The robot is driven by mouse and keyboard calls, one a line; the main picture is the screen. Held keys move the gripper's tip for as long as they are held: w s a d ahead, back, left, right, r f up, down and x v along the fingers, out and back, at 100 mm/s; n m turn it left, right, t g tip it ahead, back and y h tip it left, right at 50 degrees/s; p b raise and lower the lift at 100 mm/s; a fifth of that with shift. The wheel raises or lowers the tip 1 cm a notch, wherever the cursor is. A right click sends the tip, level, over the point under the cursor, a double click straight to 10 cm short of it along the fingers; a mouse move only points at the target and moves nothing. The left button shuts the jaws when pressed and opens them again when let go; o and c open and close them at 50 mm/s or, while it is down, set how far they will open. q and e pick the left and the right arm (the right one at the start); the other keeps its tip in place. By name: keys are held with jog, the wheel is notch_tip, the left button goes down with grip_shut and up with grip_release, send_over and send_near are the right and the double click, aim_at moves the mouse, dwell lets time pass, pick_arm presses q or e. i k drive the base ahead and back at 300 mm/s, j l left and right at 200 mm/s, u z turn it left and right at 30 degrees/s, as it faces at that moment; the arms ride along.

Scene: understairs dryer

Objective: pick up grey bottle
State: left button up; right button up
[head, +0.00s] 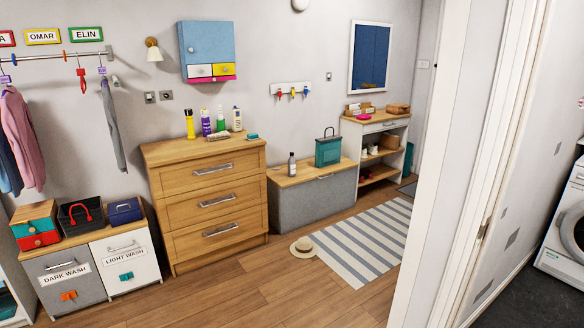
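A grey bottle (292,165) with a dark cap and a pale label stands upright on the wooden top of a low grey storage bench (313,201), near the bench's left part. Several other bottles stand on the dresser to its left, among them a yellow one (190,124), a purple one (206,123) and a white one (237,119). Neither of my grippers is in the head view, so I cannot see their state or where they are.
A wooden dresser (211,198) stands left of the bench. A teal bag (328,150) sits on the bench right of the bottle. A straw hat (303,247) and a striped rug (372,242) lie on the floor ahead. A white door frame (440,170) stands at right.

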aim_at(291, 162)
jog(key=i+u, duration=0.1)
jog(key=i, duration=0.85)
jog(key=i+l, duration=0.1)
jog(key=i, duration=0.9)
jog(key=i+u, duration=0.15)
jog(key=i, duration=0.8)
